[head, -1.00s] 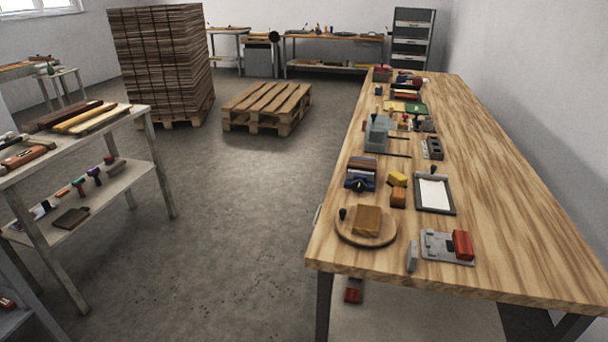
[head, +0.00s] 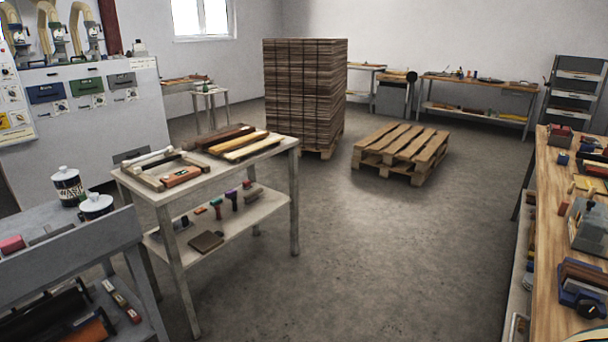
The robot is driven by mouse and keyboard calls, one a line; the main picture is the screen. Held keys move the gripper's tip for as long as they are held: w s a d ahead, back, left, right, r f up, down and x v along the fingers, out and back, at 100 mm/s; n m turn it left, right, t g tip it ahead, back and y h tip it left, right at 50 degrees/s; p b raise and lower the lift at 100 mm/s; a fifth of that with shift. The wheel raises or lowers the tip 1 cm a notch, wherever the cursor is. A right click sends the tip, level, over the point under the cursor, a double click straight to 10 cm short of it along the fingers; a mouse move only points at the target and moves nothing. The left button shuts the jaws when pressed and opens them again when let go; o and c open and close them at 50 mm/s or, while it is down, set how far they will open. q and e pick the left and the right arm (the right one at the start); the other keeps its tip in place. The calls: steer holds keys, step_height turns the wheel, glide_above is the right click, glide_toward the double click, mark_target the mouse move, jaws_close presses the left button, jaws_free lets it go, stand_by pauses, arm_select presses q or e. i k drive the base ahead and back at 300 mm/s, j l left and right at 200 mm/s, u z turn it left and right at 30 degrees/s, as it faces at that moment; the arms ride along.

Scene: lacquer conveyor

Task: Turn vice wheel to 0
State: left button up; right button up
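A small blue device that looks like the vice (head: 572,291) stands on the wooden workbench at the lower right of the head view. It has reddish-brown pieces across its top. A dark round knob, which may be the vice wheel (head: 592,309), is on its near side at the picture's right edge. Any number or mark on the wheel is too small to read. Neither of my grippers is in view.
The wooden workbench (head: 551,210) runs along the right edge, with a grey machine (head: 590,226) behind the vice. A two-level table (head: 220,165) stands left of centre. A pallet (head: 400,153) and a tall board stack (head: 305,95) stand behind. The concrete floor between is clear.

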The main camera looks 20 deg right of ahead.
mark_target(590, 310)
steer(key=i+j+z, duration=0.1)
steer(key=i+z, duration=0.4)
steer(key=i+j+z, duration=0.3)
steer(key=i+z, duration=0.35)
steer(key=z, duration=0.25)
steer(key=i+z, duration=0.15)
steer(key=z, duration=0.25)
steer(key=i+j+z, duration=0.15)
steer(key=z, duration=0.25)
steer(key=i+j+z, duration=0.15)
steer(key=z, duration=0.25)
steer(key=i+j+z, duration=0.15)
steer(key=z, duration=0.3)
steer(key=i+j+z, duration=0.15)
steer(key=z, duration=0.3)
steer(key=i+j+z, duration=0.1)
steer(key=z, duration=0.35)
steer(key=k+j, duration=0.05)
steer(key=j, duration=0.05)
